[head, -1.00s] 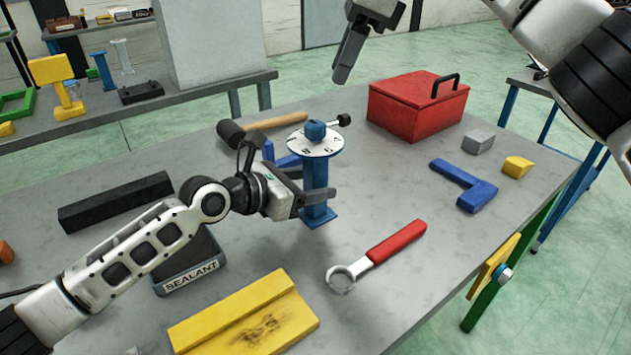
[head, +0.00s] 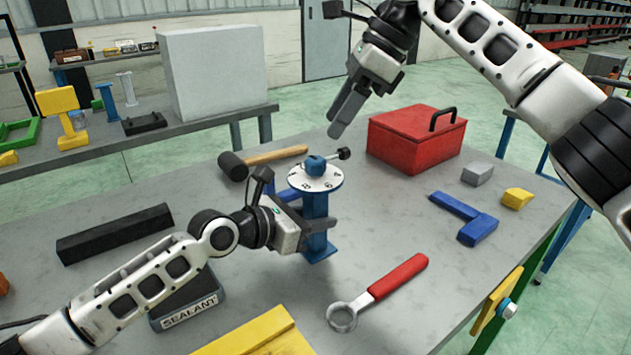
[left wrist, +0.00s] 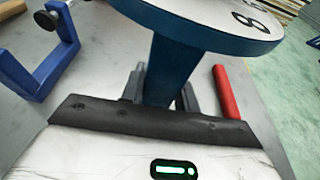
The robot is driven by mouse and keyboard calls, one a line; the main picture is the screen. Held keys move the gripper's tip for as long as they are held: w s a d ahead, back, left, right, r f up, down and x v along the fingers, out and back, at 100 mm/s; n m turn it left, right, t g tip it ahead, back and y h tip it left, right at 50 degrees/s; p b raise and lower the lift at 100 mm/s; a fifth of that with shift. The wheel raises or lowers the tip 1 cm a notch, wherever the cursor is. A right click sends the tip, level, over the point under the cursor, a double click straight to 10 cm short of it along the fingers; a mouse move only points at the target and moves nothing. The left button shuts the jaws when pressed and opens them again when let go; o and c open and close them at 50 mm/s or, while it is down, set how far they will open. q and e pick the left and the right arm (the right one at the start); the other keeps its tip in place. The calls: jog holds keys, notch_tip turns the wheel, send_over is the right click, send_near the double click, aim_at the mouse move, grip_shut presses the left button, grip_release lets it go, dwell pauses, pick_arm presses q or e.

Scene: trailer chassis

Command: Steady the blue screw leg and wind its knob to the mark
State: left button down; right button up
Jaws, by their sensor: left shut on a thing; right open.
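The blue screw leg (head: 316,212) stands upright on the grey table with a blue foot. A white numbered dial (head: 301,178) sits on its top, with a blue hub and a crank arm ending in a black knob (head: 344,153). My left gripper (head: 318,226) is shut on the leg's post below the dial. In the left wrist view the blue post (left wrist: 168,70) stands between the fingers, under the dial's edge (left wrist: 215,25). My right gripper (head: 340,115) is open and empty, above and behind the dial, pointing down. The mark cannot be made out.
A hammer (head: 275,155) lies behind the leg, and a red toolbox (head: 410,145) stands behind right. A red-handled wrench (head: 385,285) lies in front. A blue angle piece (head: 470,220), a black bar (head: 115,233), a sealant box (head: 188,312) and a yellow block (head: 260,335) lie around.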

aim_at(320, 159)
jog(key=s+d+f+m+t+y, duration=0.2)
jog(key=d+f+y, duration=0.2)
jog(key=d+y, duration=0.3)
jog(key=shift+t, duration=0.3)
jog(key=x, duration=1.1)
jog(key=shift+w+a+r, duration=0.1)
jog(key=shift+w+a, duration=0.1)
jog(key=shift+a, duration=0.2)
jog(key=c, duration=1)
